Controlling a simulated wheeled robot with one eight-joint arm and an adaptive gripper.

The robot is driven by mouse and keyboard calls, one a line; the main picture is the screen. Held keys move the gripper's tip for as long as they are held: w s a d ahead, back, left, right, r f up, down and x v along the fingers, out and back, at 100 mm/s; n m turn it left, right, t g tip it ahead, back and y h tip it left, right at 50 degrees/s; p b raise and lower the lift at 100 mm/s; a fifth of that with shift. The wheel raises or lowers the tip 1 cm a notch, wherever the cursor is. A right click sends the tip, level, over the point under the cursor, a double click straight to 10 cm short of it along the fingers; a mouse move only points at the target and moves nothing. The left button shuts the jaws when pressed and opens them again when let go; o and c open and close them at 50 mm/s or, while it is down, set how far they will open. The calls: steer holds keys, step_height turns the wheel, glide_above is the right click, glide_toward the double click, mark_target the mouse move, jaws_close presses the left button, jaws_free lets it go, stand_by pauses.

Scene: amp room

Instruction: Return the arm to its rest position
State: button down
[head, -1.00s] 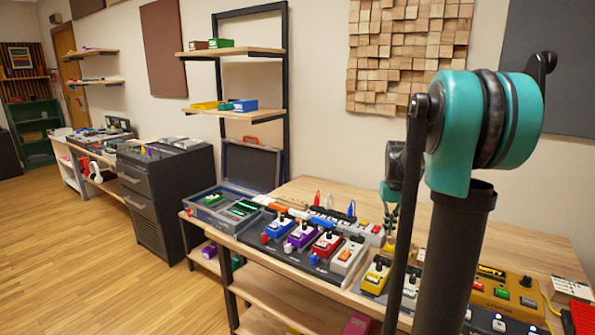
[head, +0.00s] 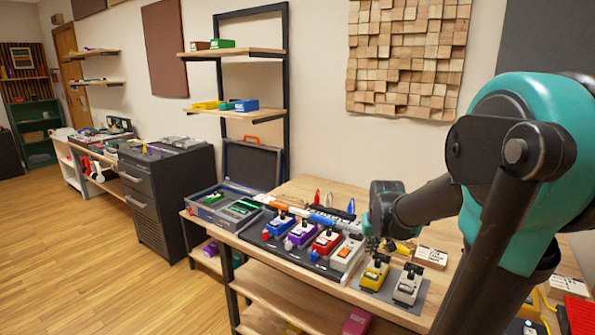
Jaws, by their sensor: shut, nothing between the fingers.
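My arm fills the right side of the head view, with a large teal joint and dark links in front of the workbench. A dark link reaches left from it to a smaller dark part (head: 383,207) above the bench, near the pedals. The fingertips of my gripper cannot be made out, as that end is small and dark. No held object shows.
The wooden workbench (head: 318,187) carries a dark pedalboard with blue, purple, red and white pedals (head: 345,256). Yellow (head: 375,273) and white (head: 407,285) pedals sit on a grey mat. An open case (head: 222,215) stands at the left end. The floor (head: 110,275) at left is clear.

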steer(key=s+a, duration=0.1)
steer(key=s+a+f+t, duration=0.1)
steer(key=s, duration=0.1)
steer(key=s+a+f+t, duration=0.1)
steer(key=s, duration=0.1)
steer(key=shift+a+f, duration=0.1)
steer(key=shift+a, duration=0.1)
steer(key=s+f+g, duration=0.2)
steer(key=s+f, duration=0.5)
steer(key=s, duration=0.5)
